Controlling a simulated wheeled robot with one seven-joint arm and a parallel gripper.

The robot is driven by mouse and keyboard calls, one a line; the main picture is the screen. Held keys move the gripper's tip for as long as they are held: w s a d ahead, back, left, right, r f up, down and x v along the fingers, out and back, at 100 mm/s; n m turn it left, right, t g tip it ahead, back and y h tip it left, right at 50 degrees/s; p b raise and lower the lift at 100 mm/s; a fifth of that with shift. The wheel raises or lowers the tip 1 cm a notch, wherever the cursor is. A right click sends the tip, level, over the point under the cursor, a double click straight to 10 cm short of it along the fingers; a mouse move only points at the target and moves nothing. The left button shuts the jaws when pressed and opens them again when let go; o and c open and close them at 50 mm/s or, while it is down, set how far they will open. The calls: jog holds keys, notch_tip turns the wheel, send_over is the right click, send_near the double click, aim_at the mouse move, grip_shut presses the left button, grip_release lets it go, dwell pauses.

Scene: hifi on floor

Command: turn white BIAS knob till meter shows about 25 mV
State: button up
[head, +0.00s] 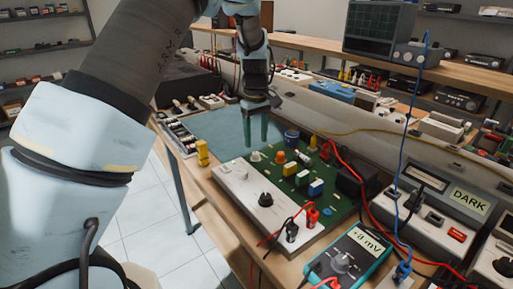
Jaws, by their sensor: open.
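A small white knob (255,156) stands on the green circuit board (283,205); any BIAS label is too small to read. My gripper (256,142) points down just above the white knob, its two fingers apart with nothing between them. The fingertips appear level with or slightly above the knob top; the exact gap cannot be told. The teal-edged meter (348,256) lies at the lower right. Its display shows a small positive reading in mV, with a digit I cannot read for certain.
An orange knob (281,157) stands just right of the white one. A black knob (265,198) sits on the white front panel. Red and black leads (312,214) plug in at the right. A box reading "DARK" (468,202) stands further right. A yellow part (202,152) is at left.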

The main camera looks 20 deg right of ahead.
aim_at(255, 153)
jog(key=shift+f+p, duration=0.45)
jog(key=shift+f, duration=2.05)
jog(key=shift+a, duration=0.1)
grip_shut()
